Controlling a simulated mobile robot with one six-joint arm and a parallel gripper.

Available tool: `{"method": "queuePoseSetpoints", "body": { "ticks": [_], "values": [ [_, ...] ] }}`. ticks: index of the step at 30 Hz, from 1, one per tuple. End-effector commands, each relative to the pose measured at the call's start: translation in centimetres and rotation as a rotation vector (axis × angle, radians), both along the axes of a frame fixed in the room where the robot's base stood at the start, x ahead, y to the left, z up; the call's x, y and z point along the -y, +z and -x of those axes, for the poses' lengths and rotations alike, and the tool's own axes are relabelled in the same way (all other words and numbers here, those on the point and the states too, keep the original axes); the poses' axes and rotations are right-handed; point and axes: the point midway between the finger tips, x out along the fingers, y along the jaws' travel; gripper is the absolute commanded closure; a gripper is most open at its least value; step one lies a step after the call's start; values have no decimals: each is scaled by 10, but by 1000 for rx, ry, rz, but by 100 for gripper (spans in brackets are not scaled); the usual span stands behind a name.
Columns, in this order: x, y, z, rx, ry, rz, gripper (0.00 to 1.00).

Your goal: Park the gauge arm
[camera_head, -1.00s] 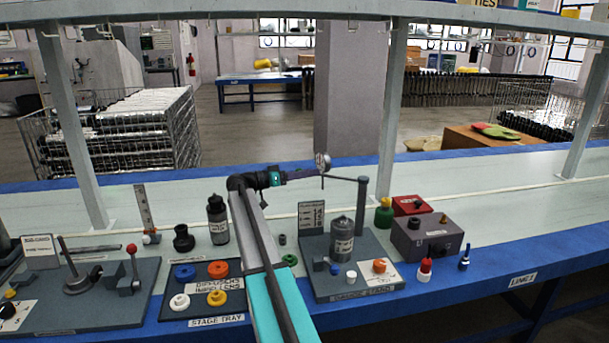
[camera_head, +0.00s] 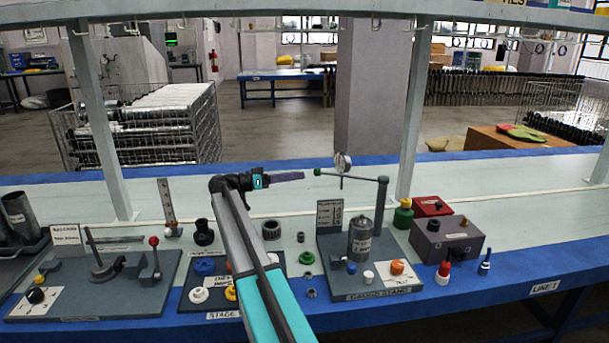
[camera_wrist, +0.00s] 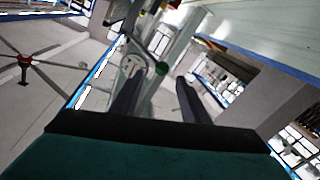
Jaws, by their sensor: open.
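The gauge stand (camera_head: 330,268) is a grey base towards the right of the bench. An upright post (camera_head: 381,208) at its right back carries the gauge arm (camera_head: 362,179), which reaches left over the stand. A round dial gauge (camera_head: 342,162) sits on the arm, and a green knob (camera_head: 318,172) is at its left end. A grey cylinder (camera_head: 361,240) stands on the base below. My gripper (camera_head: 303,176) is open and empty, just left of the knob and apart from it. In the wrist view, the knob (camera_wrist: 162,68) appears between and beyond the fingertips (camera_wrist: 158,77).
A grey box (camera_head: 433,240) and a red box (camera_head: 431,207) stand right of the stand. The stage tray (camera_head: 215,302) with coloured rings and a lever fixture (camera_head: 100,295) lie left. Loose rings lie beside the stand. A shelf upright (camera_head: 413,120) rises behind the post.

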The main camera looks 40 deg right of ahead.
Motion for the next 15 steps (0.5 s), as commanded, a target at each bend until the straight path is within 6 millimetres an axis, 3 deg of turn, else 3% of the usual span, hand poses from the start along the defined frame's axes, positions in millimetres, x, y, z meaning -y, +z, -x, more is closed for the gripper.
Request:
{"method": "queuePoseSetpoints", "body": {
  "ticks": [6,15],
  "values": [
    [-12,0,-6,0,2,-1,58],
    [-13,-1,-6,-1,2,-1,62]
  ]
}}
